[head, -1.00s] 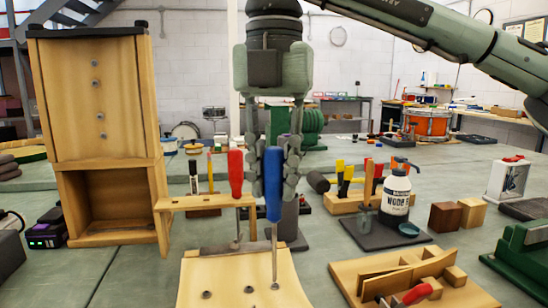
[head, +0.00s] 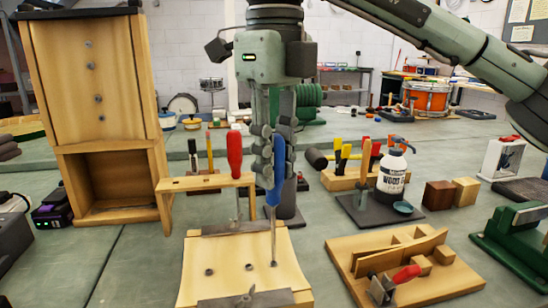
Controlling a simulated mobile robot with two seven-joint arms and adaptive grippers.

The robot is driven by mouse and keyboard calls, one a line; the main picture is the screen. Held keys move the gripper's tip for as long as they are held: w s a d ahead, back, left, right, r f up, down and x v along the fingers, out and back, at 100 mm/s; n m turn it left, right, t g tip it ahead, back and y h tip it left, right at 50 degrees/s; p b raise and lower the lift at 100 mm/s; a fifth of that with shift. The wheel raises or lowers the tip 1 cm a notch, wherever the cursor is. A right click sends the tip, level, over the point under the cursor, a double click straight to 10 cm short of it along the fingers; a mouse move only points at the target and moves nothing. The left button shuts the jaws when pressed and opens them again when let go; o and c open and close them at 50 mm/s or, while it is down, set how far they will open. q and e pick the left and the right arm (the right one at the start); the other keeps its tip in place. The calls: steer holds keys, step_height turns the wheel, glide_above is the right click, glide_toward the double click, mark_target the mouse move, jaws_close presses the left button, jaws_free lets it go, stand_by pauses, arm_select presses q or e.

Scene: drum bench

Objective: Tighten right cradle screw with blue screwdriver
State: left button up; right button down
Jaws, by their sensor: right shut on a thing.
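My right gripper (head: 270,160) hangs from above and is shut on the blue screwdriver (head: 276,185) by its handle. The screwdriver stands nearly upright, with its thin shaft running down to the right end of the wooden cradle (head: 225,255). Its tip meets the right cradle screw (head: 274,264); I cannot tell whether it is seated in the slot. Two more dark screws show further left on the cradle, one at the middle (head: 249,266) and one at the left (head: 209,271). My left gripper is not in view.
A wooden rack (head: 205,183) holding a red screwdriver (head: 235,155) stands close behind the cradle. A wooden cabinet (head: 92,110) is at left. A glue bottle (head: 393,178) and a wooden jig with a red-handled clamp (head: 405,265) are at right.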

steer(key=shift+f+b, duration=0.3)
steer(key=shift+f, duration=0.15)
stand_by(0.3)
steer(key=m+b, duration=0.1)
steer(key=m, duration=0.2)
steer(key=shift+f, duration=0.1)
steer(key=shift+a+m, duration=0.1)
steer(key=shift+m, duration=0.9)
